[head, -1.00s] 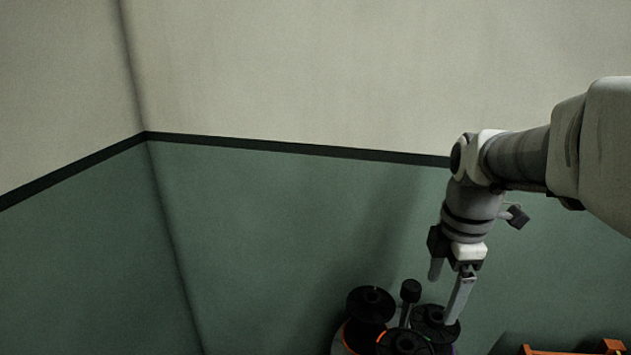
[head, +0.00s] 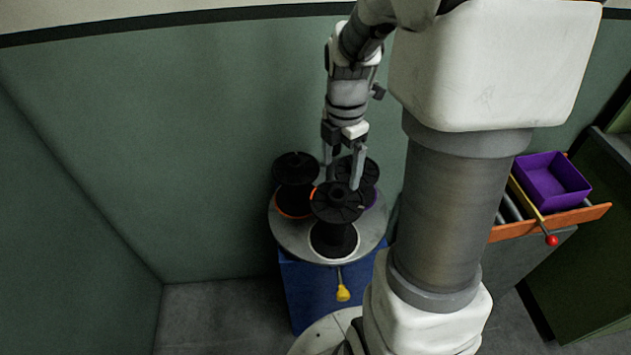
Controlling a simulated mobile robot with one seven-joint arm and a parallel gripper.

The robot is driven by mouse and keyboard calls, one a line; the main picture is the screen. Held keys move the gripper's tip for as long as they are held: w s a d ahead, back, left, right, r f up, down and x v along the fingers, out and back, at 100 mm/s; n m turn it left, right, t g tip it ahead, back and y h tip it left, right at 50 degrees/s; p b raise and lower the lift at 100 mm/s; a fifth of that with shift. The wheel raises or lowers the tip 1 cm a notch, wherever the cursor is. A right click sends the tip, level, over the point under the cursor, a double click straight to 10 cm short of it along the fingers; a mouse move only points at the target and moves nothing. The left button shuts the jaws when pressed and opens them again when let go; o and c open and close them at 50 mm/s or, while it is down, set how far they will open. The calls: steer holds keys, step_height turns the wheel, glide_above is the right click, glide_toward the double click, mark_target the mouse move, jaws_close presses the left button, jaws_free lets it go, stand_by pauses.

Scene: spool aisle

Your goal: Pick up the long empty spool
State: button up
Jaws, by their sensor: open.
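Three black flanged spools stand upright on a round grey turntable (head: 285,233) in the head view. The left spool (head: 295,168) has an orange ring at its base. The front spool (head: 336,203) has a bare black core and a pale rim around its foot. The back right spool (head: 370,172) shows purple low down and is partly hidden. I cannot tell for sure which is the long empty one. My gripper (head: 342,181) points down, open and empty. Its fingers overlap the front and back right spools in the picture; contact cannot be told.
The turntable sits on a blue base (head: 305,290) with a yellow-ended lever (head: 343,291) at its front. A green wall stands close behind. Grey floor at left is clear.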

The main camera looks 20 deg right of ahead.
mark_target(338, 189)
step_height(338, 189, down, 8)
steer(key=shift+w+r+b, duration=0.1)
steer(key=shift+r+b, duration=0.05)
steer(key=shift+b, duration=0.15)
jaws_close()
stand_by(0.5)
